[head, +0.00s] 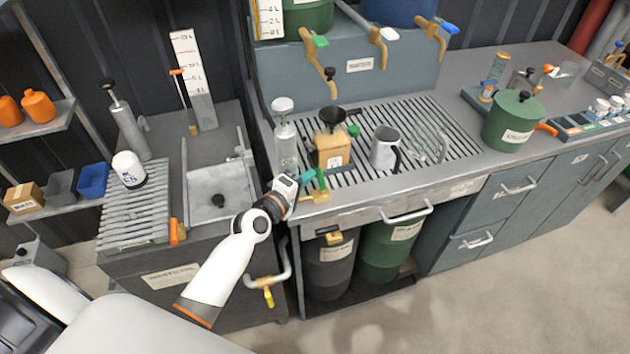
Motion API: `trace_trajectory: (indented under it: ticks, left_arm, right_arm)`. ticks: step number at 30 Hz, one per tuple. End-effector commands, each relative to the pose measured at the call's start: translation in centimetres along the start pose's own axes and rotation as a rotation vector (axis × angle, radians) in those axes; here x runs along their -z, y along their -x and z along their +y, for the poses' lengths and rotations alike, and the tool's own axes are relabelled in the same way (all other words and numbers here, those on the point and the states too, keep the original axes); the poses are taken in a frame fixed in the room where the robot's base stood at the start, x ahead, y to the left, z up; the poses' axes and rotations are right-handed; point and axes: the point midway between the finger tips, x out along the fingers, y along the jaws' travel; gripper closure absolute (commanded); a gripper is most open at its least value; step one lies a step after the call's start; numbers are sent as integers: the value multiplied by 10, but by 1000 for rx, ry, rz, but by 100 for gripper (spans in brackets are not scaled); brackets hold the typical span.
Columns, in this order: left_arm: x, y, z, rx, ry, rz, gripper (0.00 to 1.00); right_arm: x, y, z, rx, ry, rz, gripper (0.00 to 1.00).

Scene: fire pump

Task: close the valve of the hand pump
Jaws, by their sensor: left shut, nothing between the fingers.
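My left gripper (305,178) reaches in from the lower left to the front edge of the middle counter. Its fingers are shut with nothing between them. Right beside the fingertips is a small brass tap with an upright green handle (321,179); I cannot tell whether they touch. A grey cylinder with a black knob on a rod, which looks like a hand pump (127,127), stands at the back left. I cannot tell for certain which valve belongs to the hand pump. My right gripper is not in view.
A grey sink (217,198) and ribbed drainboard (138,212) lie to the left. A bottle (285,145), a tan container (332,150) and a mug (384,147) stand on the slotted counter behind the gripper. Dark drums (331,262) stand below. The right foreground floor is clear.

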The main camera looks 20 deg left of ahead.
Motion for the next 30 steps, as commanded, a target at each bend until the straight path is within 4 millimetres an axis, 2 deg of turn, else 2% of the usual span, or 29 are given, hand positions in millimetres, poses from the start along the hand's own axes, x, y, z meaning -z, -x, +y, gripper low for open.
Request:
trace_trajectory:
  ticks: [4, 15, 30]
  left_arm:
    - [-6, -1, 0, -2, -1, -10, 100]
    - [-7, -11, -1, -3, 0, -10, 100]
    - [-6, -14, -1, -2, 0, -10, 100]
  right_arm:
    - [0, 0, 0, 0, 0, 0, 100]
    - [-1, 2, 0, 0, -1, -1, 100]
    - [-1, 2, 0, 0, -2, -1, 100]
